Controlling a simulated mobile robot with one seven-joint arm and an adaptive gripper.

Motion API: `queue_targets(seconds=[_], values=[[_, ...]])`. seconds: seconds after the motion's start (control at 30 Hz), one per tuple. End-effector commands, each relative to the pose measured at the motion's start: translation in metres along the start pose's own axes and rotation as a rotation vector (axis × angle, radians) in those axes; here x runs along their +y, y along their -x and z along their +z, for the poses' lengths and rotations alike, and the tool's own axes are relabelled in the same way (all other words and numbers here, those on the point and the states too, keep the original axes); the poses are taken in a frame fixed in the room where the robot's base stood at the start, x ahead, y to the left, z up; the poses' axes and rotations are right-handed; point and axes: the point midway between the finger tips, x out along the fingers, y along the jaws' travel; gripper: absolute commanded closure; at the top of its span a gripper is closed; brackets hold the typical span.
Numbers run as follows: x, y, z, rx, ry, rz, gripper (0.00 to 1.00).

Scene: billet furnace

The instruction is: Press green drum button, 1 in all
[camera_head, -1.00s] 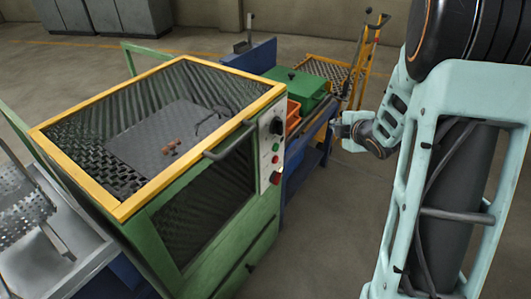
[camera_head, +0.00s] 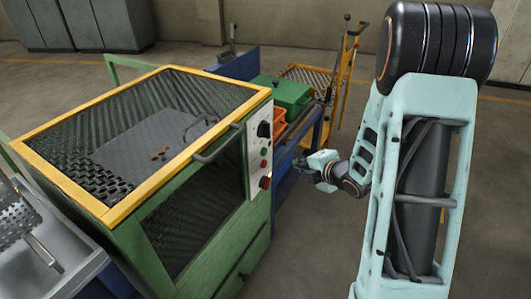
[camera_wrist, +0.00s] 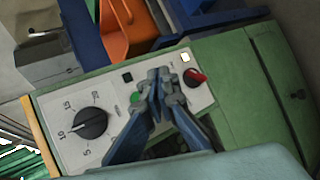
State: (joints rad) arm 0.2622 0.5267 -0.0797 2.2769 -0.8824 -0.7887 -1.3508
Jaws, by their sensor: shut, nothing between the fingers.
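The green drum button (camera_wrist: 135,97) shows in the wrist view on a pale control panel (camera_wrist: 60,155), partly covered by the left finger. My gripper (camera_wrist: 161,76) is shut and empty. Its tips appear just right of the button in the picture, over the panel; the gap to the panel cannot be judged there. In the head view, my gripper (camera_head: 304,165) is right of the panel (camera_head: 256,178), apart from it. The buttons are small in that view.
The green mesh-topped machine (camera_head: 110,205) has a protruding handle (camera_head: 215,148). An orange bin (camera_head: 279,120) stands behind it.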

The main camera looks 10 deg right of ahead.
Motion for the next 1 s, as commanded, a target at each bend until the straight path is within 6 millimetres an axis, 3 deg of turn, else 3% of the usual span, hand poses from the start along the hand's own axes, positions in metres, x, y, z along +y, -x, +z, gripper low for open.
queue_targets(seconds=[0.5,1.0], values=[[0.033,-0.048,-0.035,0.001,0.003,0.001,1.0],[0.041,-0.057,-0.042,0.0,-0.001,-0.001,1.0]])
